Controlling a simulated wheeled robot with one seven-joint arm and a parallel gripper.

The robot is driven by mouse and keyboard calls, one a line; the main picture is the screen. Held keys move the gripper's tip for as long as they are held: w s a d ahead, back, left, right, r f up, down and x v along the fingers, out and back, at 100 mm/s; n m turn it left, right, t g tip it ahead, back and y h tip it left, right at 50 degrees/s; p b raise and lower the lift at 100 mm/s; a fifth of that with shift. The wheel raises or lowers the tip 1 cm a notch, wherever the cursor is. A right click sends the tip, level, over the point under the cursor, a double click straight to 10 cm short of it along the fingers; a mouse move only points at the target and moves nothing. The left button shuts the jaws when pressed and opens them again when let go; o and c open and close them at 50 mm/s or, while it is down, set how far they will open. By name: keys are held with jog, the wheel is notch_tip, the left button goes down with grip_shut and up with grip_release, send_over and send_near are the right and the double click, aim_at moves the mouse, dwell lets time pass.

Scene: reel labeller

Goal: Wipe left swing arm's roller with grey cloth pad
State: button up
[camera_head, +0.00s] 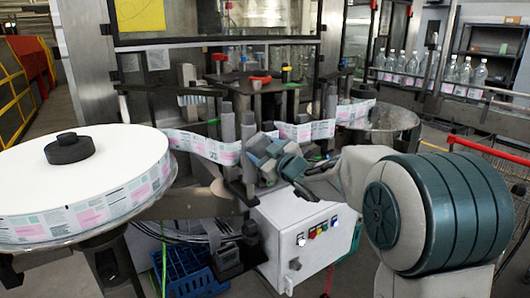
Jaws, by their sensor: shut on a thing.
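My gripper (262,163) reaches in from the right and sits at the middle of the labeller, close to the label web. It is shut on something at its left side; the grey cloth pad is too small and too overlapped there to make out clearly. Grey upright rollers (228,122) stand just left of my gripper, with the printed label web (205,147) running past them. A tall grey roller (249,165) is right beside my gripper's tip. I cannot tell whether the pad touches it, or which roller is on the left swing arm.
A large white label reel (95,170) with a black hub (69,148) fills the left. A white control box (305,240) with buttons is below my gripper. A blue crate (190,272) lies on the floor. Clear bottles (410,67) line a conveyor at the back right.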

aim_at(253, 151)
jog(key=a, duration=0.1)
jog(key=s+a+b, duration=0.1)
jog(key=shift+s+a, duration=0.25)
jog(key=shift+a, duration=0.05)
jog(key=shift+s+a+r, duration=0.15)
jog(key=shift+s+a, duration=0.05)
jog(key=shift+a, duration=0.1)
jog(key=shift+w+d+r+p, duration=0.1)
jog(key=shift+w+d+p, duration=0.15)
jog(key=shift+w+d, duration=0.35)
jog(key=shift+w+d+r+p, duration=0.1)
jog(key=shift+w+d+p, duration=0.15)
jog(key=shift+d, duration=0.6)
jog(key=shift+w+d+f, duration=0.2)
jog(key=shift+w+d, duration=0.2)
jog(key=shift+d, duration=0.15)
jog(key=shift+s+a+b, duration=0.65)
jog(key=shift+a, duration=0.25)
jog(key=shift+s+a+b, duration=0.6)
jog(key=shift+a+b, duration=0.05)
jog(key=shift+a, duration=0.25)
jog(key=shift+s+d, duration=0.4)
jog(key=shift+v, duration=2.5)
